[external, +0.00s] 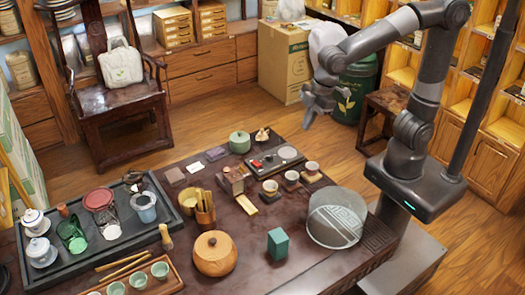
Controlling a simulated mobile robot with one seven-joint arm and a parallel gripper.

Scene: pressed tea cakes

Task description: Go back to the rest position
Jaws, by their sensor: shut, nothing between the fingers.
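My gripper (313,108) is at the end of my arm, raised in the air above the far right side of the dark table (300,222). It is shut and holds nothing. It is apart from everything on the table. My arm bends up and over from its base at the right. The small finger details are hard to make out at this size.
A clear round container (335,218) stands on the table near my base, beside a green box (278,243) and a round wooden box (215,253). Small cups (312,168) stand behind. A dark tray (97,265) with teaware lies left. A cardboard box (285,62) and green bin (355,88) stand beyond.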

